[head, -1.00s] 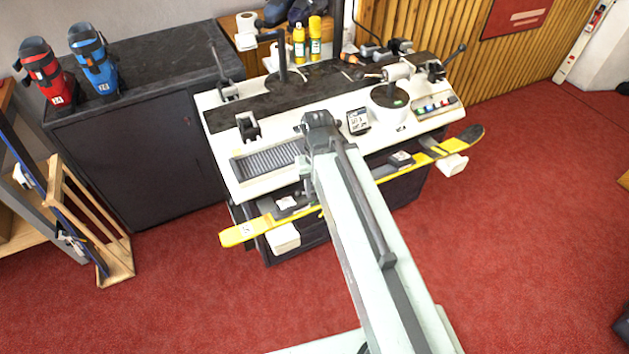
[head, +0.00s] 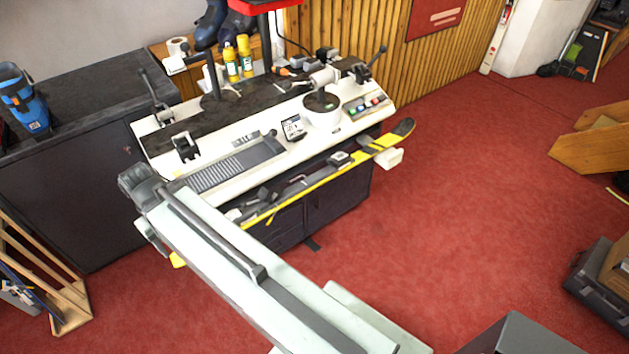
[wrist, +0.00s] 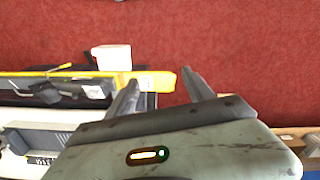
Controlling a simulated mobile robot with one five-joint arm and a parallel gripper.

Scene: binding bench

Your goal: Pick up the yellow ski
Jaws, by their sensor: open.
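The yellow ski (head: 386,142) lies along the front of the white binding bench (head: 330,135), with its dark tip at the right. My arm hides part of its left half in the head view. In the wrist view the ski (wrist: 152,82) runs in from the left, and its yellow end lies between the fingers in the picture. My gripper (wrist: 159,77) is open and empty. I cannot tell its height above the ski. In the head view my arm covers most of the gripper.
A white support (head: 388,159) juts out under the ski's right part, and another (wrist: 112,57) shows in the wrist view. A dark cabinet (head: 75,190) with a blue boot (head: 25,100) stands left. A wooden rack (head: 65,295) is at lower left. Red floor in front is clear.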

